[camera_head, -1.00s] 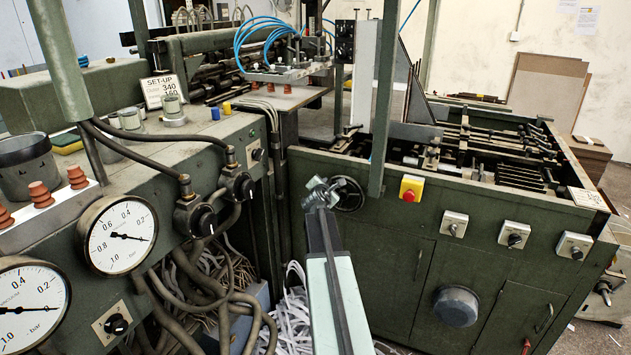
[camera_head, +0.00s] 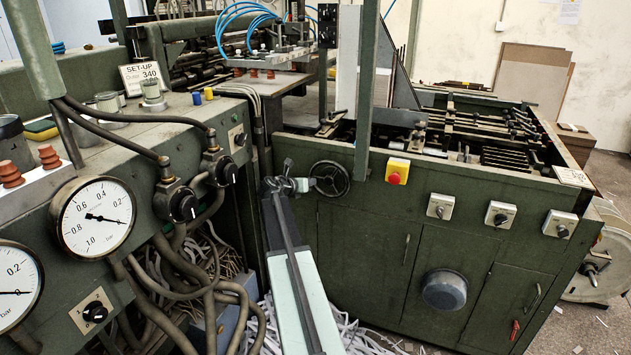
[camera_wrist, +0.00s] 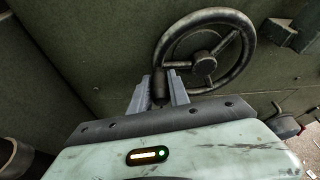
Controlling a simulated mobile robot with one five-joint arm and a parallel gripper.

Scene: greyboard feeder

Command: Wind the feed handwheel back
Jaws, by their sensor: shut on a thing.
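The feed handwheel (camera_head: 328,180) is a dark spoked wheel on the front of the green machine. It shows large in the wrist view (camera_wrist: 204,65), with its rim, spokes and hub clear. My gripper (camera_head: 287,184) is at the left side of the wheel in the head view. In the wrist view my gripper (camera_wrist: 158,90) has its two grey fingers closed on a dark cylindrical handle (camera_wrist: 158,87) at the left edge of the rim. The fingers hide where the handle joins the rim.
A red button on a yellow box (camera_head: 397,171) sits right of the wheel, beside a green post (camera_head: 366,100). A panel with gauges (camera_head: 95,217) and hoses stands at left. Paper strips (camera_head: 345,335) lie on the floor below my arm.

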